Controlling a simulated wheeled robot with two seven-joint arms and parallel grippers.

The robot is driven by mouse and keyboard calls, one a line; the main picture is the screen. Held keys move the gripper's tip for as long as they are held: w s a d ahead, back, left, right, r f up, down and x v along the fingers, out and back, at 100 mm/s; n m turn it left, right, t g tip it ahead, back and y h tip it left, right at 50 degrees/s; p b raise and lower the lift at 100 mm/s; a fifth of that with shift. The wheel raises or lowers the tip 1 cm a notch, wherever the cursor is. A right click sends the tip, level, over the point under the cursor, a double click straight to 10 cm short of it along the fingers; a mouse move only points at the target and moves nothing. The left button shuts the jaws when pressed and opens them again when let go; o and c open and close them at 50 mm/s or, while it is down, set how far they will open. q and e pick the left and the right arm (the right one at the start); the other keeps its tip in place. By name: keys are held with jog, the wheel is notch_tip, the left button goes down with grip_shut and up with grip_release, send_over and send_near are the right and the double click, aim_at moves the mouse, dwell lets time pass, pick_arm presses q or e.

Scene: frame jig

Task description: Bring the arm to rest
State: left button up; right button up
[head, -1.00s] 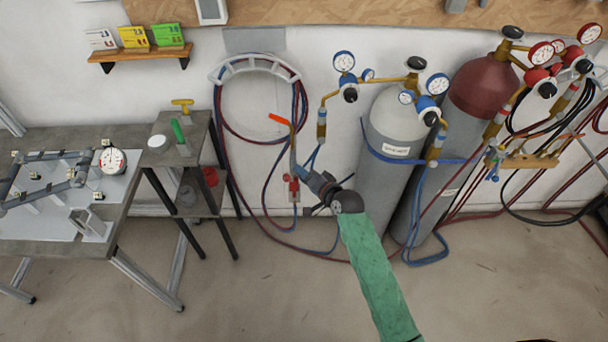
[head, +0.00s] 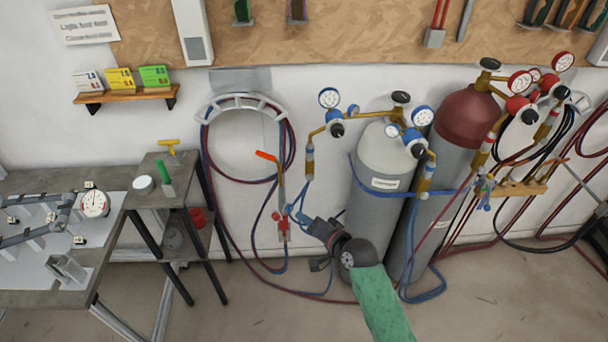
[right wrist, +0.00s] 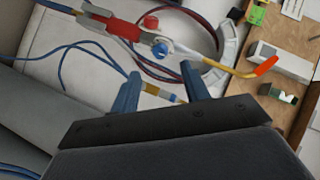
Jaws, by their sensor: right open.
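My right arm (head: 380,305), in a green sleeve, reaches in from the bottom of the head view. My right gripper (head: 299,214) is open in front of the wall, just right of a hanging torch (head: 282,200) with an orange tip. In the right wrist view the two blue fingers of this gripper (right wrist: 160,72) stand apart with nothing clasped. The torch's red part (right wrist: 123,28) and orange tip (right wrist: 266,66) show beyond them. My left gripper is not in view.
A grey cylinder (head: 378,190) and a red-topped cylinder (head: 467,115) stand right of the gripper, with gauges and hoses. A hose hanger (head: 240,101) is on the wall. A small stand (head: 190,170) and a workbench (head: 20,298) are at left. Floor in front is open.

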jog(key=d+f+n+g+h, duration=0.1)
jog(key=d+f+n+h, duration=0.15)
jog(key=f, duration=0.75)
jog(key=d+f+n+g+h, duration=0.2)
jog(key=d+f+n, duration=0.1)
jog(key=f, duration=0.6)
jog(key=s+d+f+n+g+h+b, duration=0.15)
jog(key=s+f, duration=0.25)
jog(key=f, duration=0.5)
jog(key=s+d+f+g, duration=0.1)
jog(key=s+d+f, duration=0.2)
jog(key=f, duration=0.6)
pick_arm(q)
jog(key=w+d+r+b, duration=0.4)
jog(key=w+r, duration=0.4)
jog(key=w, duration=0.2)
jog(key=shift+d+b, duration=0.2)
jog(key=shift+b, duration=0.3)
pick_arm(e)
jog(key=s+d+f+g+h, duration=0.1)
jog(key=s+d+f+g, duration=0.1)
jog(key=s+f, duration=1)
jog(key=s+d+f+g+h, duration=0.1)
jog(key=s+d+f+g, duration=0.1)
jog(key=s+f, duration=1)
jog(key=s, duration=0.5)
jog(key=shift+d+f+g, duration=0.15)
jog(key=shift+f+g, duration=0.1)
jog(key=shift+g, duration=0.1)
